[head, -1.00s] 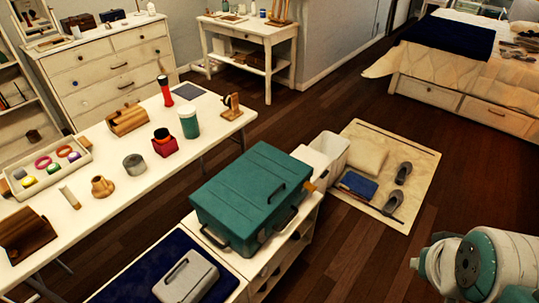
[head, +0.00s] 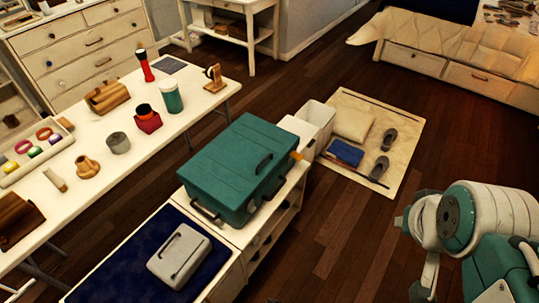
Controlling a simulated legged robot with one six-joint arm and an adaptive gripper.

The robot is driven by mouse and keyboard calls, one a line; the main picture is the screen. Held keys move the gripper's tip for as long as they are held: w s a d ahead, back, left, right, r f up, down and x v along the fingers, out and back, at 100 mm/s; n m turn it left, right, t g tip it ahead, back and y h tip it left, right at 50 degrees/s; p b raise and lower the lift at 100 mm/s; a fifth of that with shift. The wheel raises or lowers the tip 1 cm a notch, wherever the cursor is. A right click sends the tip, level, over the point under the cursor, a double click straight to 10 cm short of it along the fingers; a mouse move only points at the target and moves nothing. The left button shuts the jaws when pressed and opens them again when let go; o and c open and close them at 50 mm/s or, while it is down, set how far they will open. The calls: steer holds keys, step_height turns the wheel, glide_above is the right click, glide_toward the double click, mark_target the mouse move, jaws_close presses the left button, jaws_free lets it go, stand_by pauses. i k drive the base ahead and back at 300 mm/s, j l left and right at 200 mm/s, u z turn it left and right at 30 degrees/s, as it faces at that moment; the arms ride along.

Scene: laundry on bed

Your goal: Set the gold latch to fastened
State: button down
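A teal case (head: 232,165) with dark handles sits shut on a white cabinet in the middle of the head view. A small gold-orange piece (head: 296,156) sticks out at the case's right end. It looks like the gold latch, but it is too small to tell whether it is fastened. My arm shows at the lower right, apart from the case and across open floor from it. I cannot make out gripper fingertips in the view.
The white cabinet (head: 240,236) carries a navy mat (head: 125,265) with a grey case (head: 179,256). A long white table (head: 120,175) with several small objects stands at the left. A beige mat (head: 400,153) with shoes lies behind. Wooden floor (head: 345,230) is clear between cabinet and arm.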

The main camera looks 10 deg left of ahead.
mark_target(295, 155)
steer(key=i+l, duration=0.15)
steer(key=i, duration=0.2)
steer(key=i+l, duration=0.15)
steer(key=i, duration=0.25)
steer(key=i+l, duration=0.1)
steer(key=i, duration=0.25)
